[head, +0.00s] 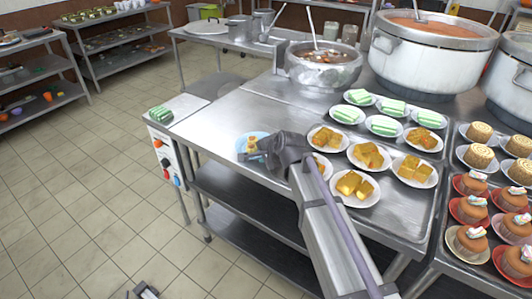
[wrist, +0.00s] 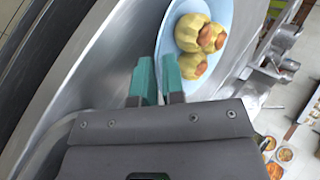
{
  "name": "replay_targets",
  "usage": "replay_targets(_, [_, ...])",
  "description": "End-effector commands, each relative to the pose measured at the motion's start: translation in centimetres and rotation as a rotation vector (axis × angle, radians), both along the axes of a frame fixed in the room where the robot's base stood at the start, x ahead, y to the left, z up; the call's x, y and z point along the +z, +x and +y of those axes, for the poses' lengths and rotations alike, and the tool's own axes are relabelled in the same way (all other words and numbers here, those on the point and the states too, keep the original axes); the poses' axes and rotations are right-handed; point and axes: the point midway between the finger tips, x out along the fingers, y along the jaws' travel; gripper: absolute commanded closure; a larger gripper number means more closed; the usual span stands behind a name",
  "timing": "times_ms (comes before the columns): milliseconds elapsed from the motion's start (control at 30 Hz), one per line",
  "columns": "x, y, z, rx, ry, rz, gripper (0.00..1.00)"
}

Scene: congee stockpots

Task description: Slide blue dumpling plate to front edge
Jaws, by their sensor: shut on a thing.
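The blue dumpling plate (head: 241,143) lies on the steel counter close to its left front edge. Several yellow dumplings with brown tops (wrist: 194,44) sit on it. My gripper (head: 262,147) reaches over the counter to the plate's right side, and my arm hides part of the plate. In the wrist view, the teal fingers (wrist: 158,68) are close together at the pale blue plate's rim (wrist: 167,30), shut on it. The dumplings lie just beyond the fingertips.
White plates of yellow cakes (head: 370,156) and green-and-white cakes (head: 383,125) stand right of my gripper. A pot with a ladle (head: 325,70) and large stockpots (head: 430,65) stand behind. The counter (head: 215,128) around the blue plate is clear.

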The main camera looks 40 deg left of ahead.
Motion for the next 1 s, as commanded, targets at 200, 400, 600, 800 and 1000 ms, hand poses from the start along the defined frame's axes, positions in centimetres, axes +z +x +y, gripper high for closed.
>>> replay_targets(200, [-0.1, -0.1, 0.0, 0.001, -0.002, 0.001, 1.0])
replay_targets(400, [0.0, -0.1, 0.0, 0.001, -0.002, 0.001, 0.76])
replay_targets(600, [0.0, -0.1, 0.0, 0.001, -0.001, 0.0, 0.61])
replay_targets(800, [0.0, -0.1, -0.1, 0.001, -0.001, 0.0, 0.61])
replay_targets(1000, [1.6, -0.5, -1.2, 0.001, -0.001, 0.0, 0.61])
